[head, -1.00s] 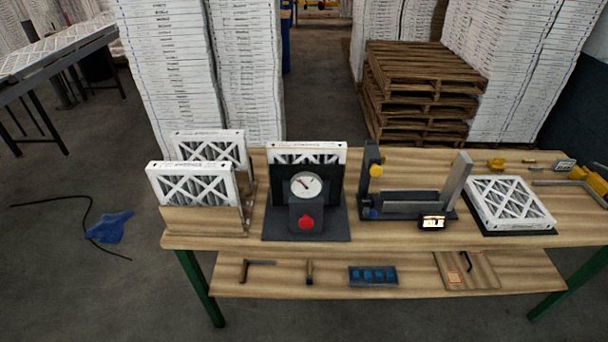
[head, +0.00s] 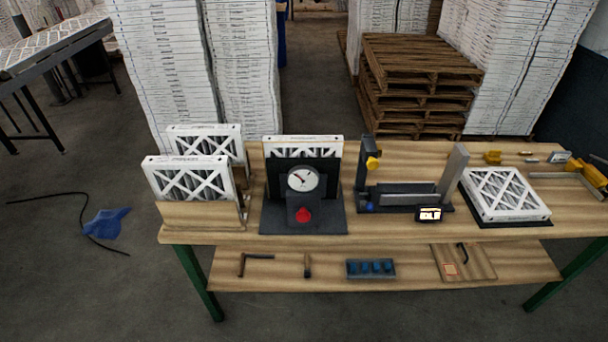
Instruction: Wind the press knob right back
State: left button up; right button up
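Two devices with knobs stand on the wooden bench, and I cannot tell for certain which knob the task means. A dark fixture (head: 405,209) right of centre has an upright post with a yellow knob (head: 373,163) on it, a low channel and a grey upright plate at its right end. A dark gauge stand (head: 328,221) left of it carries a round white dial (head: 303,178) and a red knob (head: 303,215). A white-framed filter (head: 303,141) stands upright behind the dial. Neither of my grippers is in view.
Upright filters (head: 188,178) stand in a wooden holder at the left. Another filter (head: 505,194) lies flat at the right. A small lit display (head: 429,214) sits at the fixture's front. The lower shelf (head: 220,285) holds small tools and a blue-celled tray (head: 371,268).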

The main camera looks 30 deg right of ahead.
aim_at(303, 215)
jog(key=z, duration=1.2)
